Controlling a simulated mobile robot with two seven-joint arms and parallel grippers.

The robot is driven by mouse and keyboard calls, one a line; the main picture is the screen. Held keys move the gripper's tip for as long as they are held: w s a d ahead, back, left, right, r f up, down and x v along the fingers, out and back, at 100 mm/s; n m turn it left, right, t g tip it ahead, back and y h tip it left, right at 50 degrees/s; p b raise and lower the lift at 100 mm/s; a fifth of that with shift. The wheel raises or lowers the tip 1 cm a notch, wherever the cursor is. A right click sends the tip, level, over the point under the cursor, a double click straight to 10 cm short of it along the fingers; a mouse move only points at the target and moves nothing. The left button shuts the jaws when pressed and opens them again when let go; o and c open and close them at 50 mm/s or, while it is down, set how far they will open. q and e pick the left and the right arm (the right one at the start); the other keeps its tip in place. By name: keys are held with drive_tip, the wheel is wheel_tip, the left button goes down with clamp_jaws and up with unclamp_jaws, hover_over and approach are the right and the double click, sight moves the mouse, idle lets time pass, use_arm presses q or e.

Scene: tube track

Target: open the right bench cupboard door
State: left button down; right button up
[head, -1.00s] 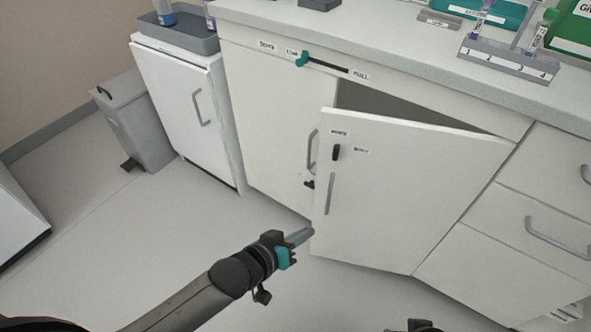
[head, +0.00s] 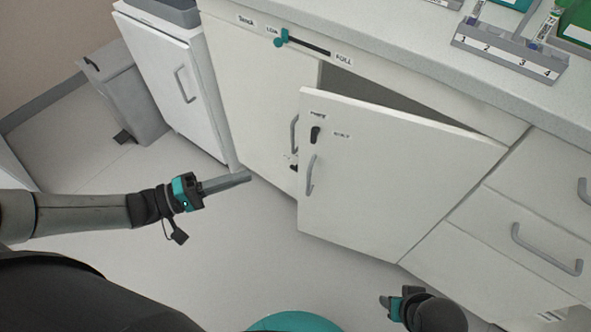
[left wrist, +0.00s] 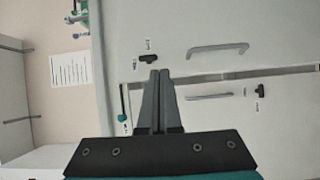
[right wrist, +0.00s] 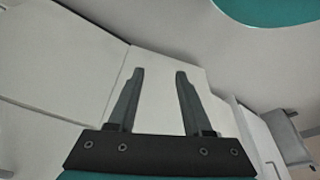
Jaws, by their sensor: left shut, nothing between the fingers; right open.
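The right bench cupboard door (head: 400,185) is a white panel standing ajar. Its free left edge is out from the bench front, with a dark gap above it. It carries a grey bar handle (head: 311,176) and a black latch (head: 316,134). My left gripper (head: 250,177) is shut and empty, left of the door's free edge and apart from it. Its closed fingers also show in the left wrist view (left wrist: 160,75), in front of cupboard fronts. My right gripper (head: 383,300) is low in the head view, below the door. The right wrist view shows it open and empty (right wrist: 160,74).
The closed left cupboard door (head: 250,100) is beside the open one. A teal slider knob (head: 281,38) sits above it. Drawers (head: 525,225) are at right. A white cabinet (head: 178,85) and grey bin (head: 125,95) stand at left. Floor before the bench is clear.

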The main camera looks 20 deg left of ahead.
use_arm(q)
drive_tip(key=b+x, duration=0.2)
drive_tip(key=x, duration=0.8)
drive_tip(key=shift+s+d+r, duration=0.1)
drive_tip(key=shift+s+d, duration=0.05)
drive_tip(key=shift+s, duration=0.5)
drive_tip(key=shift+s+d+r, duration=0.15)
drive_tip(key=shift+s+d, duration=0.05)
drive_tip(key=shift+s, duration=0.4)
drive_tip(key=shift+s+d+r, duration=0.1)
drive_tip(key=shift+s+d, duration=0.05)
drive_tip(key=shift+s, duration=0.5)
use_arm(e)
drive_tip(key=shift+t, duration=0.4)
drive_tip(key=shift+w+d+r, duration=0.1)
drive_tip(key=shift+w+r, duration=0.1)
drive_tip(key=shift+r, duration=0.5)
drive_tip(key=shift+w+a+r, duration=0.1)
drive_tip(key=shift+w+r, duration=0.1)
drive_tip(key=shift+r, duration=0.5)
drive_tip(key=shift+w+d+r, duration=0.1)
drive_tip(key=shift+w+r, duration=0.1)
drive_tip(key=shift+r, duration=0.5)
